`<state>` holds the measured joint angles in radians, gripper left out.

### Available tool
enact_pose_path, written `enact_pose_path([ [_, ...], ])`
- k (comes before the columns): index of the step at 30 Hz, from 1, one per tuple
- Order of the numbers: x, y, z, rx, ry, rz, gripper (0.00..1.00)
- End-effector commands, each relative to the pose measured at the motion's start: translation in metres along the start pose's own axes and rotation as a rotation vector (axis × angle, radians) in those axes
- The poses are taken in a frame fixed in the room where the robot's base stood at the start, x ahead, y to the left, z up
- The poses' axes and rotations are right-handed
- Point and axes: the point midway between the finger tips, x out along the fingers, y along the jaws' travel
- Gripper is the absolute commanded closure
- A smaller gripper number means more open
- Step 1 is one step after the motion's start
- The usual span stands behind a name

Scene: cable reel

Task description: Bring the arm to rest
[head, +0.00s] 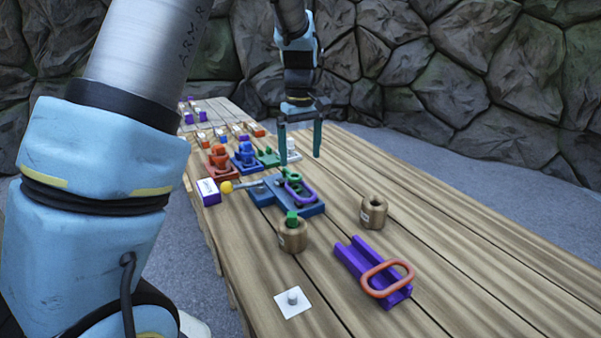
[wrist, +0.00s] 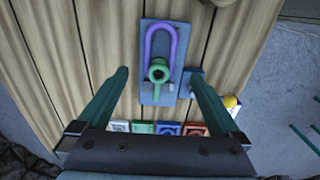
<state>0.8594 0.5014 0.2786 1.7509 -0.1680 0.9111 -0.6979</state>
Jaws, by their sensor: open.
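My gripper (head: 301,142) hangs from my arm above the far part of the wooden table (head: 450,270), its two teal fingers spread with nothing between them. In the wrist view my gripper (wrist: 158,95) is open, and a blue base plate (wrist: 150,92) lies below and ahead of it. A purple loop (wrist: 150,35) and a green ring piece (wrist: 158,72) sit on that plate. In the head view the blue base (head: 264,196) carries the same purple loop (head: 300,190) and green piece. The fingers look apart from these things.
A wooden cylinder with a green top (head: 292,234), another wooden cylinder (head: 373,211), a purple channel (head: 365,272) with a red loop (head: 387,279), and a white plate with a peg (head: 293,302) stand nearer. Orange (head: 219,160) and blue (head: 245,157) fixtures stand left. The table's right side is clear.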

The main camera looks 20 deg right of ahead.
Motion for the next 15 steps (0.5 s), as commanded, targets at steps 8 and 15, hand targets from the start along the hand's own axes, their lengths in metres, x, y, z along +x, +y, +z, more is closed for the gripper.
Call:
enact_pose_path([
  [8, -0.019, -0.001, 0.000, 0.000, -0.001, 0.000, 0.00],
  [15, -0.013, -0.070, -0.014, 0.023, 0.007, 0.021, 0.00],
])
